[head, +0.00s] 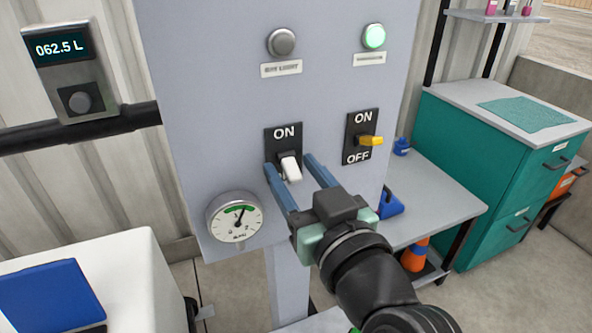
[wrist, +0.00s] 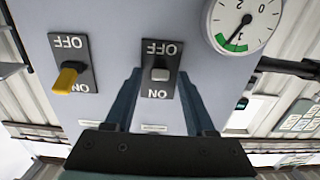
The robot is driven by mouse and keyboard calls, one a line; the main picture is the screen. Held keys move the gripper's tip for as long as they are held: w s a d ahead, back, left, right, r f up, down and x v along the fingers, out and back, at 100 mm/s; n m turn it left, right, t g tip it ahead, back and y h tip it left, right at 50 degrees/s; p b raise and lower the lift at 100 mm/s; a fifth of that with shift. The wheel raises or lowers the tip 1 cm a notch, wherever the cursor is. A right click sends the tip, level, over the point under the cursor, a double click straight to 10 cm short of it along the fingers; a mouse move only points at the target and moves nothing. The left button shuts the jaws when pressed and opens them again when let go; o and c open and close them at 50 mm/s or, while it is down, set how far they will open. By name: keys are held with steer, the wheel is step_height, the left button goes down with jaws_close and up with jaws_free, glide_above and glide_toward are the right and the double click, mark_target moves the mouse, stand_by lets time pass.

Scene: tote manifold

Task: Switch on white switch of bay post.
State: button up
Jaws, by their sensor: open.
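The white switch (head: 290,168) sits on a dark plate (head: 284,133) on the grey bay post (head: 220,95). ON is printed at the plate's top; its lever points outward and down, away from ON.
A yellow switch (head: 371,140) is close on the right, below a lit green lamp (head: 374,36). A grey, unlit lamp (head: 282,42) is above the white switch. A round gauge (head: 234,217) sticks out at lower left. A bench (head: 435,195) stands at right.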

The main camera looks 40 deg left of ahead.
mark_target(288, 158)
jaws_close()
steer(key=shift+r+p, duration=0.2)
steer(key=shift+p, duration=0.25)
steer(key=r+h+p, duration=0.1)
steer(key=p, duration=0.2)
steer(key=shift+h+p, duration=0.3)
steer(key=shift+p, duration=0.1)
steer(key=g+h+p, duration=0.1)
steer(key=p, duration=0.4)
steer(key=r+g+h+p, duration=0.1)
steer(key=h+p, duration=0.1)
steer(key=p, duration=0.2)
steer(key=shift+r+p, duration=0.25)
steer(key=shift+p, duration=0.1)
steer(key=h+p, duration=0.1)
steer(key=p, duration=0.1)
steer(key=h+p, duration=0.1)
steer(key=p, duration=0.2)
steer(key=g+h+p, duration=0.1)
steer(key=p, duration=0.2)
steer(key=shift+w+a+r, duration=0.1)
steer(key=shift+a+r, duration=0.15)
steer(key=shift+a, duration=0.05)
steer(key=g+h+p, duration=0.1)
steer(key=h+p, duration=0.1)
steer(key=p, duration=0.1)
steer(key=shift+a+f, duration=0.1)
steer(key=shift+a, duration=0.05)
steer(key=shift+w+f+p, duration=0.1)
steer(key=shift+p, duration=0.2)
